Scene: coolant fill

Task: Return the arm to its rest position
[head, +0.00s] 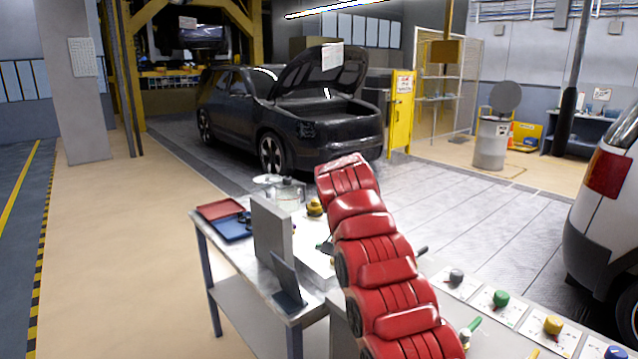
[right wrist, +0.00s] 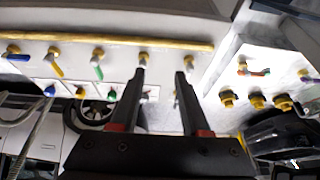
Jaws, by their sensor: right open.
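My red segmented arm (head: 375,247) rises from the bottom edge of the head view across the right end of the workbench. Its gripper cannot be made out there. In the right wrist view my right gripper (right wrist: 161,76) shows two dark parallel fingers, spread apart with nothing held between them. Beyond the fingertips is a pale panel with a row of taps, including a yellow-handled tap (right wrist: 55,66) and a green-handled tap (right wrist: 98,70). The fingertips appear close to the taps in the picture, but contact cannot be told. My left gripper is in neither view.
The metal workbench (head: 228,262) carries a red tray (head: 220,209), a blue tray (head: 232,229), a clear jug (head: 287,194) and an upright grey panel (head: 271,231). Coloured knobs, including a green knob (head: 501,298), line a pale surface at right. A black car (head: 300,118) stands behind, its hood raised.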

